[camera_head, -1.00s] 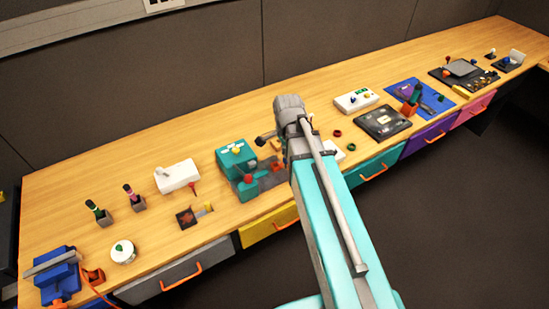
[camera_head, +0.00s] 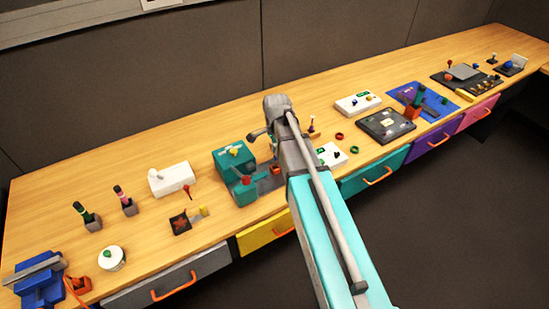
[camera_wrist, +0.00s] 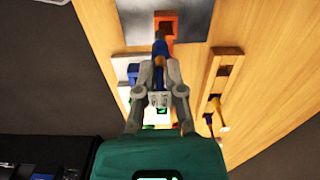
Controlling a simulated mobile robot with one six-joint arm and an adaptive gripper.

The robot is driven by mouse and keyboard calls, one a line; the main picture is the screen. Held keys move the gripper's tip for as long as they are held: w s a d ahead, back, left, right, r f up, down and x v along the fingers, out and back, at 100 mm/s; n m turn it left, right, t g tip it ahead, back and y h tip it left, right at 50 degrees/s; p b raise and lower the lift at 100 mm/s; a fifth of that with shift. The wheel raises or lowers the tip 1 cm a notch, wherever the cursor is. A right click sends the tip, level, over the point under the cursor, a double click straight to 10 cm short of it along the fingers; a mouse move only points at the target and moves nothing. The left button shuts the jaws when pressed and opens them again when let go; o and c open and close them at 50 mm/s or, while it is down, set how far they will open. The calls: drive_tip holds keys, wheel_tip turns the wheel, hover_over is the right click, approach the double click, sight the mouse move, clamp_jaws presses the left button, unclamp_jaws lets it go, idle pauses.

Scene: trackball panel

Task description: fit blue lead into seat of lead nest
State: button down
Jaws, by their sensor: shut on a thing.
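The blue lead (camera_wrist: 160,47) is held between the fingertips of my gripper (camera_wrist: 159,62) in the wrist view, its far end pointing up the picture. An orange block with a dark opening (camera_wrist: 166,19), which looks like the lead nest, lies just beyond the lead's tip. The lead's end overlaps the block's near edge in this view; I cannot tell whether it touches or is inside. In the head view a small orange block (camera_head: 277,169) sits on a grey plate by my arm. My fingers and the lead are hidden there.
A teal machine (camera_head: 233,154) stands left of my arm, close by. A white panel (camera_head: 331,156) lies just right of it, with a dark panel (camera_head: 385,125) beyond. The wrist view shows a slotted wooden block (camera_wrist: 224,72) to the right. Bare wood lies behind the machine.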

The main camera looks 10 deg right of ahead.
drive_tip(key=shift+w+a+f+b, duration=0.1)
drive_tip(key=shift+w+f+b, duration=0.1)
drive_tip(key=shift+f+b, duration=0.8)
drive_tip(key=shift+w+f+b, duration=0.2)
drive_tip(key=shift+f+b, duration=0.8)
drive_tip(key=shift+f, duration=0.15)
drive_tip(key=c, duration=0.7)
unclamp_jaws()
drive_tip(key=shift+c, duration=0.2)
drive_tip(key=shift+r, duration=0.2)
wheel_tip(320, 180, up, 12)
drive_tip(key=p, duration=1.2)
